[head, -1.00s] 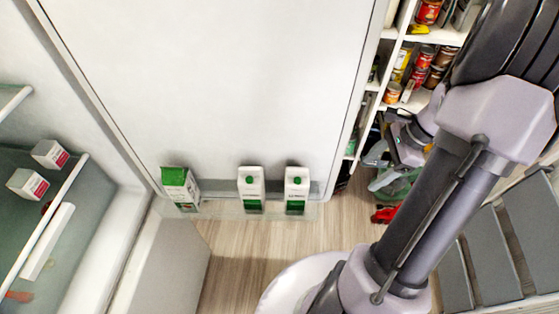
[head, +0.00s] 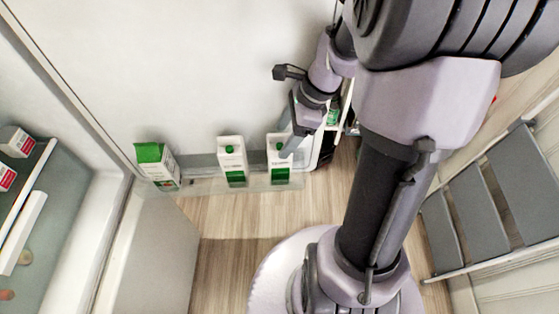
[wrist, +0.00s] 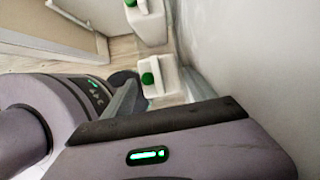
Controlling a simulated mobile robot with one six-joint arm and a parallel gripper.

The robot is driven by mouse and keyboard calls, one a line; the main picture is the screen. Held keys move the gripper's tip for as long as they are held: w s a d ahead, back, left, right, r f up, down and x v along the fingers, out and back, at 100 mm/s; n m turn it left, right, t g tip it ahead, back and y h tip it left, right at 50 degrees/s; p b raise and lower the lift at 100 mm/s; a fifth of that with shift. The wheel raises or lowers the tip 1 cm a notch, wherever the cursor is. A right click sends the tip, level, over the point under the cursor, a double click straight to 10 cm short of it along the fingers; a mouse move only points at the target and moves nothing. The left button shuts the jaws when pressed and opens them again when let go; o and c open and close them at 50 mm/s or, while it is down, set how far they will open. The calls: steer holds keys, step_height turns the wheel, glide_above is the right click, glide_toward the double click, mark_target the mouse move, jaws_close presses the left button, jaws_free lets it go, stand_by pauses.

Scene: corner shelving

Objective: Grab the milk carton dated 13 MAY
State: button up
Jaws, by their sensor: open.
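Three milk cartons stand in a row on the clear door shelf (head: 205,187). The left carton (head: 158,168) has a green gabled top; the middle carton (head: 232,160) and right carton (head: 278,160) are white with green caps and green lower bands. No date is readable on any of them. My gripper (head: 297,142) is open and empty, pointing down beside the right carton, with a finger overlapping its right edge in the head view; I cannot tell whether it touches. The wrist view shows two white green-capped cartons, the nearer one (wrist: 160,80) just beyond the fingers.
The white door panel (head: 180,75) stands behind the cartons. At the left, glass fridge shelves hold small boxes (head: 16,142). Wooden floor (head: 225,220) lies open in front of the door shelf. Grey step-like panels (head: 485,190) stand at the right.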

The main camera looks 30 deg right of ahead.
mark_target(280, 171)
steer(key=b+x, duration=0.2)
steer(key=x, duration=0.3)
steer(key=shift+w+a+f+b, duration=0.15)
steer(key=shift+a+b, duration=0.2)
steer(key=shift+b, duration=0.05)
steer(key=shift+c, duration=0.5)
steer(key=shift+r, duration=0.2)
jaws_close()
